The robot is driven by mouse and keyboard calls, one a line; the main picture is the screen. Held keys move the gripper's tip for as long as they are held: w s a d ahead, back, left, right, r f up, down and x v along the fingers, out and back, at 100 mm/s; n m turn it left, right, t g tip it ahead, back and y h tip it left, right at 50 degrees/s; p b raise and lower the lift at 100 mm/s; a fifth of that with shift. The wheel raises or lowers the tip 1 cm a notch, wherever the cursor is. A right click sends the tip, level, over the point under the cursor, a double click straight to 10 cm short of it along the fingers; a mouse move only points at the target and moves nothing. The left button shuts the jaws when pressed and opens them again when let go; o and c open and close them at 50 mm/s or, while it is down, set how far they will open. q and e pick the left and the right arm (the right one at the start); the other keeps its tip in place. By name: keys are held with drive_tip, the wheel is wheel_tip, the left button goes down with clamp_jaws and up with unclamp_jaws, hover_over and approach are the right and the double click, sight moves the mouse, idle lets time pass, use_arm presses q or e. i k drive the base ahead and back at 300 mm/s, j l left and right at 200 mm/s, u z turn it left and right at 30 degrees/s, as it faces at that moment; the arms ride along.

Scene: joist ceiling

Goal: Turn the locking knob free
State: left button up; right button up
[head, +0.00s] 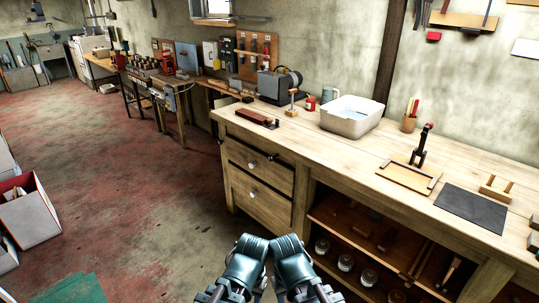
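I cannot tell for certain which part is the locking knob. A dark upright holder with a red top (428,127) stands at the back of a wooden board with a raised edge (408,179) on the workbench. A long reddish-brown wooden piece with a small metal part (256,118) lies near the bench's left end. My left gripper (246,262) and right gripper (290,262) show as teal and dark shapes side by side at the bottom centre, below and in front of the bench. Their fingers cannot be made out, and neither touches anything on the bench.
The wooden workbench (330,152) has two drawers with pale round knobs and an open shelf with jars. A grey-white tub (352,116), a dark mat (471,208) and a pencil cup (409,122) stand on top. A box (28,218) stands left. The floor between is clear.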

sight(271, 158)
drive_tip(key=i+l+u, duration=0.1)
drive_tip(key=i, duration=0.4)
drive_tip(key=i+l, duration=0.3)
drive_tip(key=i, duration=0.2)
drive_tip(key=i+l+u, duration=0.15)
drive_tip(key=i, duration=0.35)
drive_tip(key=i+l, duration=0.3)
drive_tip(key=i, duration=0.2)
drive_tip(key=u, duration=0.05)
